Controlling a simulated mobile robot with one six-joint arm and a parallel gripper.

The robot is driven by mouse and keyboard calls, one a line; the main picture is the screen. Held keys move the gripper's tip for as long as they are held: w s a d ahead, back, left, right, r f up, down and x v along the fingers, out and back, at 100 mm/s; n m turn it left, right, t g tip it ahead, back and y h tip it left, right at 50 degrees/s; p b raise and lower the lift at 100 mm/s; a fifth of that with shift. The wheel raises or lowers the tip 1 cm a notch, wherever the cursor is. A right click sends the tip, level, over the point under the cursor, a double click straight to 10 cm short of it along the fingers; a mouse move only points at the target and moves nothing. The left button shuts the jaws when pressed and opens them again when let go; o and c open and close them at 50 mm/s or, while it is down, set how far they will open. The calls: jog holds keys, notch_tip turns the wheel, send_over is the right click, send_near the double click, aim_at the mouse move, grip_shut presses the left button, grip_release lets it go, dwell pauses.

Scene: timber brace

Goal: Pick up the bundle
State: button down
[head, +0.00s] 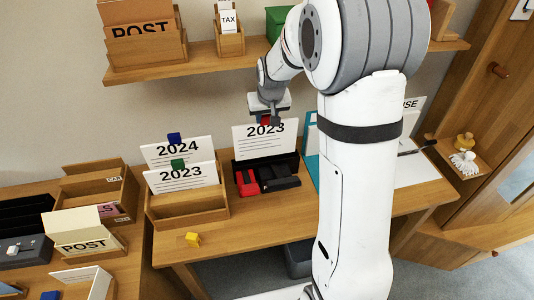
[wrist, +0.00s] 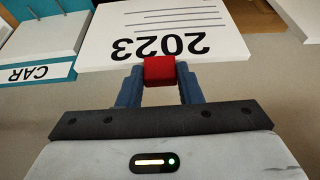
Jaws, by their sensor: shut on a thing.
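A white paper bundle marked 2023 (head: 265,143) with a red clip (head: 265,121) on its top edge is upright at the back of a black tray (head: 291,160). My gripper (wrist: 159,80) is shut on the red clip, one blue-grey finger on each side of it. In the wrist view the 2023 bundle (wrist: 165,20) appears upside down beyond the fingers. I cannot tell whether its lower edge rests in the tray or hangs just above it. Another 2023 bundle with a green clip (head: 178,164) and a 2024 bundle with a blue clip (head: 174,139) stand in a wooden holder (head: 187,212).
A red item (head: 247,184) and dark items lie in the black tray. A yellow block (head: 192,239) sits on the desk. A shelf (head: 200,58) with POST and TAX boxes runs above. A teal binder (head: 311,140) stands right of the bundle. The desk front is mostly clear.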

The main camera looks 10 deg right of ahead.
jog(key=shift+r+p, duration=0.8)
jog(key=shift+r, duration=0.8)
